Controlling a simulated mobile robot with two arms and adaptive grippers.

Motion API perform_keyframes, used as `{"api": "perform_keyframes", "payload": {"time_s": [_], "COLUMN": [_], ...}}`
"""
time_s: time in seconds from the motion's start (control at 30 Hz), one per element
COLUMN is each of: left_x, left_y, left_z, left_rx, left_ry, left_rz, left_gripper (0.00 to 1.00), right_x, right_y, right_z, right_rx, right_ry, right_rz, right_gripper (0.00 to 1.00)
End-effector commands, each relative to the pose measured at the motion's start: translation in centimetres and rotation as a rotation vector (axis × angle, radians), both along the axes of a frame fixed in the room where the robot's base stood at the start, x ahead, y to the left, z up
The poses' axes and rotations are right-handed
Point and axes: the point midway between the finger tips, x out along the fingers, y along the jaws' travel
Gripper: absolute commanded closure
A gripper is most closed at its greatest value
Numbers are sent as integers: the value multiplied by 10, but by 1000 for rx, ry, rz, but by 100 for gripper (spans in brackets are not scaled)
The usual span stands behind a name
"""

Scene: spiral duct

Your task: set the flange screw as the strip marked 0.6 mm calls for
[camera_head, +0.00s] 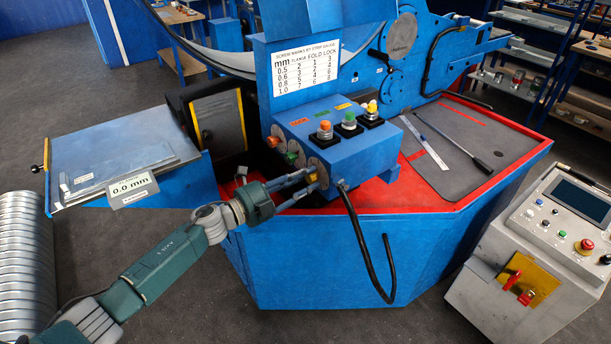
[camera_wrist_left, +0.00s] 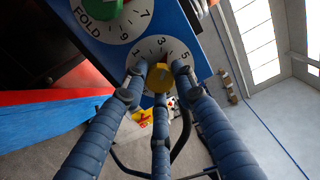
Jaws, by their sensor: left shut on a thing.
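A blue control box (camera_head: 338,150) has three dial knobs on its left face: orange (camera_head: 272,141), green (camera_head: 291,158) and yellow (camera_head: 312,178). My left gripper (camera_head: 308,181) is shut on the yellow knob, nearest the front. In the left wrist view its fingers close around the yellow knob (camera_wrist_left: 159,77), on a white dial showing 1, 3 and 5. The green knob (camera_wrist_left: 97,8) beside it is labelled FOLD. A chart (camera_head: 307,68) lists mm, FLANGE, FOLD and LOCK; its 0.6 row seems to give 3 under FLANGE. My right gripper is out of view.
Orange, green and yellow buttons top the box. A ruler (camera_head: 425,142) and a dark rod lie on the grey deck. A black cable hangs close to my gripper. A grey console (camera_head: 540,240) stands right.

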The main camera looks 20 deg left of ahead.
Motion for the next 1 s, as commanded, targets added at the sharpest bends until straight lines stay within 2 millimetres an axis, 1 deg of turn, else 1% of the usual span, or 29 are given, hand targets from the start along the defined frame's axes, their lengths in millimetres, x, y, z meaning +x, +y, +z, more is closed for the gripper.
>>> {"api": "perform_keyframes", "payload": {"time_s": [0.03,0.3,0.5,1.0], "left_x": [-3,-3,-4,-4], "left_y": [-3,-3,-3,-3], "left_z": [-5,-6,-6,-6], "left_rx": [-26,-171,-235,-269], "left_ry": [35,147,197,222], "left_rz": [-7,-7,-7,-7], "left_gripper": [99,99,99,99], "right_x": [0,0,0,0], "right_y": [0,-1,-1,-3], "right_z": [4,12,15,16], "right_rx": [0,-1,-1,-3], "right_ry": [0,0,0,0], "right_rz": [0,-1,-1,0], "right_gripper": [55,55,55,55]}}
